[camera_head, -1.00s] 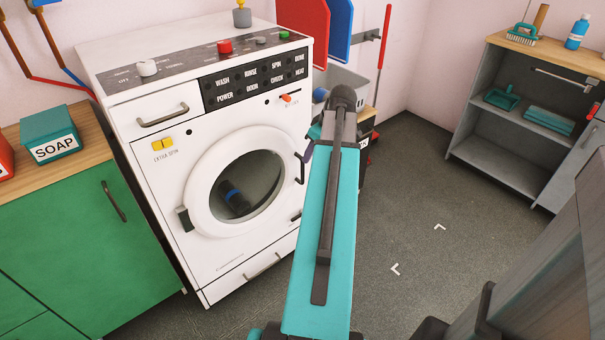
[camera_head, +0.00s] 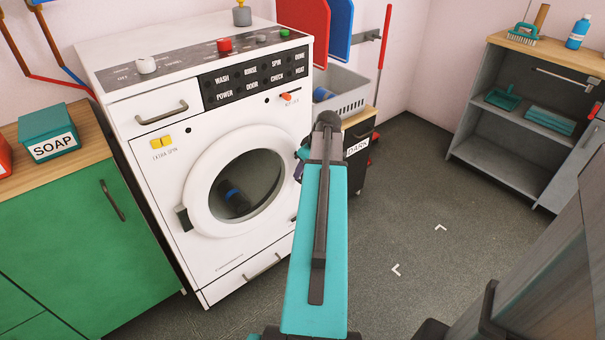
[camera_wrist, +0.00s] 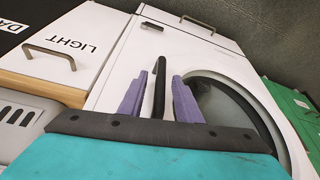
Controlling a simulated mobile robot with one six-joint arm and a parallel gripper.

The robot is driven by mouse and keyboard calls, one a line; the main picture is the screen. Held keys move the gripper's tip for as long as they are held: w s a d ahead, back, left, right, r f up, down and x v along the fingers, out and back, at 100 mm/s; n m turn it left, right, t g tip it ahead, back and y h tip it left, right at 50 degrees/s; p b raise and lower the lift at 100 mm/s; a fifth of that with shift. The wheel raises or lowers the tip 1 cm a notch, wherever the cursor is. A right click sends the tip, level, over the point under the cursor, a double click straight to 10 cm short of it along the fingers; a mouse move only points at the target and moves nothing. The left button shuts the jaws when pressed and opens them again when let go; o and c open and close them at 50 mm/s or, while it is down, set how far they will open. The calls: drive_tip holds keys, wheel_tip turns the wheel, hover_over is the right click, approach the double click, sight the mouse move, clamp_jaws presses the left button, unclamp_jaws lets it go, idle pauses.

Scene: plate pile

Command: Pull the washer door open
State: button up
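The white washer (camera_head: 222,268) stands at left centre in the head view, with its round door (camera_head: 197,190) closed. Dark laundry shows behind the glass. The hinge (camera_head: 183,218) is on the door's left. The dark door handle (camera_wrist: 159,88) stands between my gripper's two purple fingers in the wrist view. My gripper (camera_wrist: 160,95) is open, one finger on each side of the handle, with a small gap visible on both sides. In the head view my gripper is at the door's right edge, mostly hidden behind my teal arm, and it covers the handle.
A green cabinet (camera_head: 80,230) with a soap box (camera_head: 48,132) stands left of the washer. A hamper labelled DARK (camera_head: 358,165) and a grey basket (camera_head: 345,95) are right of it. A grey shelf unit (camera_head: 510,175) stands far right. The floor (camera_head: 410,220) between is clear.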

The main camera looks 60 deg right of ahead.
sight(300, 181)
drive_tip(key=shift+x, duration=1.6)
clamp_jaws()
